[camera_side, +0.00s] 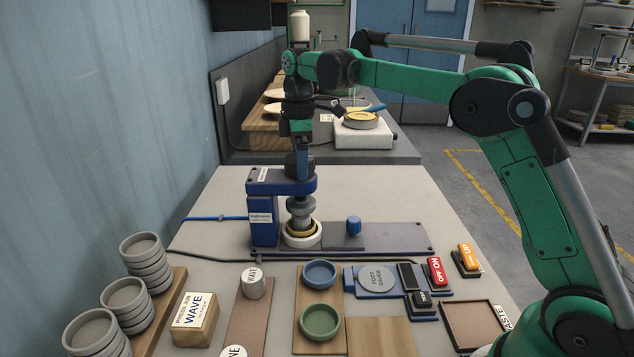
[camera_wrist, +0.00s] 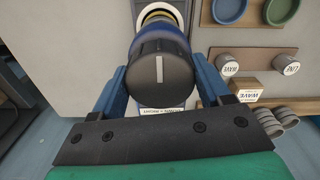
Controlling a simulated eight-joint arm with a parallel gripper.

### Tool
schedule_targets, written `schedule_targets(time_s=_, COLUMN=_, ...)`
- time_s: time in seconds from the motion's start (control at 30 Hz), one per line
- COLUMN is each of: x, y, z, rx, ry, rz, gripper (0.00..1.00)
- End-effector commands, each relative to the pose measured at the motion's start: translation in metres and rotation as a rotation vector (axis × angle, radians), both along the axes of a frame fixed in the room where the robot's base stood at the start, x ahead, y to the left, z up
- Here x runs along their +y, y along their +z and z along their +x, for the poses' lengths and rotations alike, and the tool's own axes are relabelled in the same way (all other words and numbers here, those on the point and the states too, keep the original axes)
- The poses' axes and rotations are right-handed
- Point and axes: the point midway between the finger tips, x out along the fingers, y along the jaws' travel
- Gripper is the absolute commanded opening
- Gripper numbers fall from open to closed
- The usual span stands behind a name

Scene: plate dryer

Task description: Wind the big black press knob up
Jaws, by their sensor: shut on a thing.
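The big black press knob (camera_wrist: 160,70) fills the middle of the wrist view, with a white line on its top. In the side view the knob (camera_side: 297,165) sits on top of the blue press (camera_side: 263,225). My gripper (camera_side: 302,158) comes straight down onto it. In the wrist view the blue fingers of my gripper (camera_wrist: 158,85) lie on both sides of the knob and are shut on it. Below the knob a grey stepped press head (camera_side: 300,207) stands over a yellow ring on a white round base (camera_side: 301,239). Whether the head touches the ring I cannot tell.
A blue knob (camera_side: 354,226) stands on the press's base plate at the right. In front are a blue dish (camera_side: 319,273), a green dish (camera_side: 319,321), stacked grey dishes (camera_side: 125,299), a WAVE box (camera_side: 195,318) and a red OFF/ON switch (camera_side: 437,270). A white burner (camera_side: 362,134) stands behind.

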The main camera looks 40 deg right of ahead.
Motion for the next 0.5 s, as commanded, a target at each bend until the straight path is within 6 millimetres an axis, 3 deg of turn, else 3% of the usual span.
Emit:
schedule_targets(time_s=0.47, x=0.0001, y=0.0003, z=0.0006, rx=-0.003, ry=0.017, rz=0.000, gripper=0.17)
schedule_targets(time_s=0.5, x=0.0001, y=0.0002, z=0.0006, rx=-0.004, ry=0.017, rz=0.000, gripper=0.76)
